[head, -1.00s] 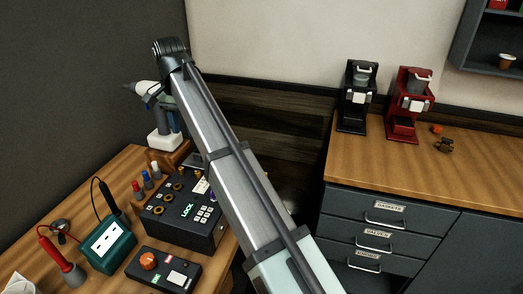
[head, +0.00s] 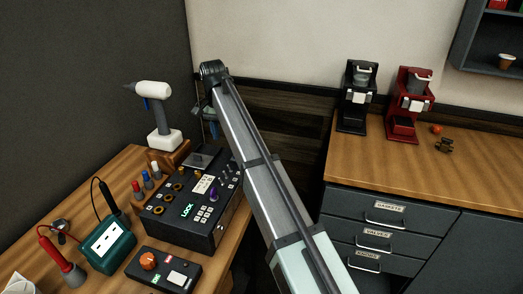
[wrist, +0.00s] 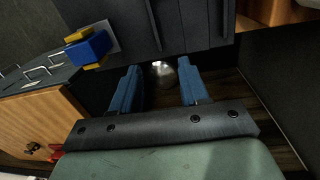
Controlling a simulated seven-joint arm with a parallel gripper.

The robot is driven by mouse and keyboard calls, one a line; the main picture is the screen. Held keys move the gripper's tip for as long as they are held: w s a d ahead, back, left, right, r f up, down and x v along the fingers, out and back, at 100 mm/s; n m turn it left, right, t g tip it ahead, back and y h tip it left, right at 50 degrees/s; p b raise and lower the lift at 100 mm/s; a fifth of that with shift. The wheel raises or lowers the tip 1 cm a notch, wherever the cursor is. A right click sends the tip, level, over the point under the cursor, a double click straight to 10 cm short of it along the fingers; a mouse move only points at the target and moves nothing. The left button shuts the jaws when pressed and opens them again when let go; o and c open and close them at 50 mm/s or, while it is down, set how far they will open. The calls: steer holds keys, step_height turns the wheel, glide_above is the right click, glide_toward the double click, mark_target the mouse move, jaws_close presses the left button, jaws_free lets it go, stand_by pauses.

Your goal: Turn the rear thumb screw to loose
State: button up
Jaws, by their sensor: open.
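The black control box (head: 180,227) with a lit green display stands on the left bench. My gripper (wrist: 160,88) is open, with two blue fingers apart and nothing held between them. In the head view it is mostly hidden behind my arm, near the far right side of the box. A shiny silver round thing (wrist: 162,68) shows between the fingertips in the wrist view; I cannot tell if it is the rear thumb screw or how far off it is. A blue block with yellow ends (wrist: 90,47) sits on a dark panel to its left.
A white drill-like tool (head: 154,95) stands behind the box. A teal meter (head: 108,246) and a button box (head: 163,269) are in front. The right counter (head: 480,170) holds two coffee machines (head: 357,100). A gap lies between bench and counter.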

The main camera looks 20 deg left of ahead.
steer(key=w+d+f, duration=1)
steer(key=w+f, duration=0.1)
steer(key=f, duration=0.1)
steer(key=shift+m+g+h, duration=0.3)
steer(key=shift+f, duration=0.1)
steer(key=shift+a, duration=0.1)
steer(key=shift+m+t+y, duration=0.3)
steer(key=shift+t+y, duration=0.1)
steer(key=shift+t, duration=0.1)
steer(key=s+a+r, duration=0.3)
steer(key=s+r, duration=0.1)
steer(key=s+a+r, duration=0.4)
steer(key=s+r, duration=0.1)
steer(key=s+a+r, duration=0.4)
steer(key=r, duration=0.1)
steer(key=shift+s+r, duration=0.1)
steer(key=shift+s, duration=0.2)
glide_toward(181, 168)
steer(key=shift+y, duration=0.4)
steer(key=f, duration=0.8)
steer(key=shift+d+f, duration=0.3)
jaws_close()
